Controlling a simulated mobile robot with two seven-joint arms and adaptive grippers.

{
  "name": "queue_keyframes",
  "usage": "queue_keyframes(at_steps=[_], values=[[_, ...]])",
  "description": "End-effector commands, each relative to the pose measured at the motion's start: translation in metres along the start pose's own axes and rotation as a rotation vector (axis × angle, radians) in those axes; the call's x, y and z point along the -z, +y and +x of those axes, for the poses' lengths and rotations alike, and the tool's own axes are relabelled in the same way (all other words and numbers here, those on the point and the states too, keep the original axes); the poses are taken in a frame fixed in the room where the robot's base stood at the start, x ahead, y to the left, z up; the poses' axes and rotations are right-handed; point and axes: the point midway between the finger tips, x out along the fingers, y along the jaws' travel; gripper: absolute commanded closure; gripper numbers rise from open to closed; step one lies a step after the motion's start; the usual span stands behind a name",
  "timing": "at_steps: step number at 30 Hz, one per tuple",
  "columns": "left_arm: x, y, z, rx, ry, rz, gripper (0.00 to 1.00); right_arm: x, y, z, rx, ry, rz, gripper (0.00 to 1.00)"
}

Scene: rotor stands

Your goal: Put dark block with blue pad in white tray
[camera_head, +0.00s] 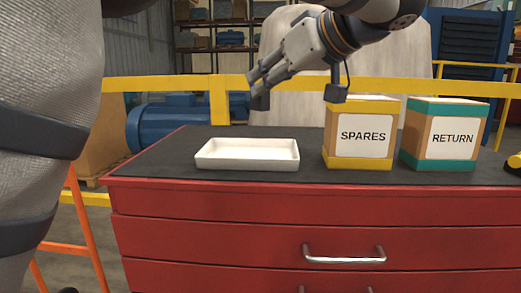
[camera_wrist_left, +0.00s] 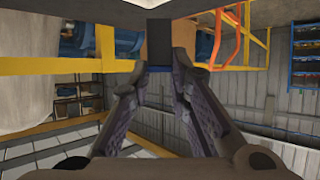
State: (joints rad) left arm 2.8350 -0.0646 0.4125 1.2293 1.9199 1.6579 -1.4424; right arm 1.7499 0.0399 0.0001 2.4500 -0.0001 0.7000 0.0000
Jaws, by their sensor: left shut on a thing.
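My left gripper (camera_head: 262,84) is shut on a dark block (camera_head: 260,101), which hangs above the back edge of the white tray (camera_head: 247,164). The block is clear of the tray, with a gap below it. In the left wrist view, the dark block (camera_wrist_left: 160,42) sits between the fingertips of my left gripper (camera_wrist_left: 158,72); a blue strip shows at its near end. The white tray is shallow, looks empty and stands on the left part of the dark bench top. My right gripper is not seen.
The tray stands on a red drawer cabinet with a dark top (camera_head: 310,176). A SPARES box (camera_head: 361,134) and a RETURN box (camera_head: 442,134) stand to the tray's right. A yellow-and-black thing (camera_head: 513,164) is cut off at the right edge. A yellow rail runs behind.

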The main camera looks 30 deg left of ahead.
Motion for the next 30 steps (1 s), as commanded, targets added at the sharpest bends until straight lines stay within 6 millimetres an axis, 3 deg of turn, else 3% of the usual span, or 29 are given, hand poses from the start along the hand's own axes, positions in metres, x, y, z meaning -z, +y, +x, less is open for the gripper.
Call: queue_keyframes(at_steps=[7,12,17,21,30], values=[[0.001,0.007,0.087,0.006,-0.003,0.003,1.0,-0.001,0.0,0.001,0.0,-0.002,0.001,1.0],[-0.018,0.011,0.13,0.004,-0.002,0.003,1.0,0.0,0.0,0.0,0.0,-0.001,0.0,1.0],[-0.027,0.013,0.151,0.003,-0.001,0.002,1.0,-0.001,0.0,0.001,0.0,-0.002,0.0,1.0],[-0.048,0.013,0.165,0.001,0.0,0.004,1.0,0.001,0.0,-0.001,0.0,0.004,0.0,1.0],[-0.057,0.013,0.169,0.0,0.0,0.0,1.0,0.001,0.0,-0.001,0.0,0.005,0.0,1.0]])
